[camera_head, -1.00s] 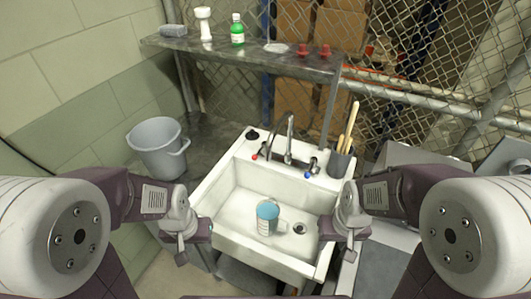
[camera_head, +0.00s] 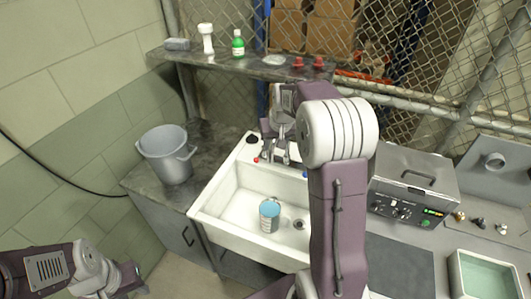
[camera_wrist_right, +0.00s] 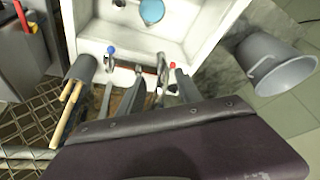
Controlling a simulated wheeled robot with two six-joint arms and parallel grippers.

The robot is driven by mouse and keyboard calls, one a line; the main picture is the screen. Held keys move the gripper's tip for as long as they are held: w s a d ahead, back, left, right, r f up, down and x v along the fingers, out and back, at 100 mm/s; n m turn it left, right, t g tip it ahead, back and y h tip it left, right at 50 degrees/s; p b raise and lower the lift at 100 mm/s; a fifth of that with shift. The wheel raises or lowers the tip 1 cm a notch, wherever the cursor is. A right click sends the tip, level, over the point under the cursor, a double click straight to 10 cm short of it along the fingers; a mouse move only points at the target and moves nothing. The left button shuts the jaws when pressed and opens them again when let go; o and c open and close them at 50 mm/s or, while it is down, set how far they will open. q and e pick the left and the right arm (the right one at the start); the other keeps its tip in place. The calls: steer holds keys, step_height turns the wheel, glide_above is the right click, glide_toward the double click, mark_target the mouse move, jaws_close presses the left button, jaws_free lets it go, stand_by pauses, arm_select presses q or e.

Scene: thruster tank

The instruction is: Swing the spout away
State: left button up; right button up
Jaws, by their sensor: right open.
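The curved metal spout (camera_wrist_right: 160,66) stands at the back of the white sink (camera_head: 238,210). In the right wrist view it shows between the dark fingers of my right gripper (camera_wrist_right: 161,86); I cannot tell whether they touch it. In the head view my right gripper (camera_head: 274,152) is at the faucet, open, and its arm covers much of the spout. The red tap knob (camera_wrist_right: 173,65) and blue tap knob (camera_wrist_right: 111,49) are on either side. My left gripper (camera_head: 130,279) is low at the left, away from the sink; its opening is unclear.
A blue-topped measuring cup (camera_head: 269,214) stands in the basin. A pot with wooden sticks (camera_wrist_right: 80,69) is beside the blue knob. A grey bucket (camera_head: 167,156) stands left of the sink. A shelf (camera_head: 222,61) runs behind, and a metal tank (camera_head: 413,180) stands at the right.

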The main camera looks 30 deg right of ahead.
mark_target(272, 151)
steer(key=p+x, duration=0.1)
steer(key=x, duration=0.3)
steer(key=p+x, duration=0.1)
steer(key=x, duration=0.3)
steer(key=shift+w+a+f, duration=0.1)
steer(key=shift+a, duration=0.15)
steer(key=shift+d+f, duration=0.1)
steer(key=shift+f, duration=0.05)
steer(key=c, duration=0.4)
jaws_close()
stand_by(0.4)
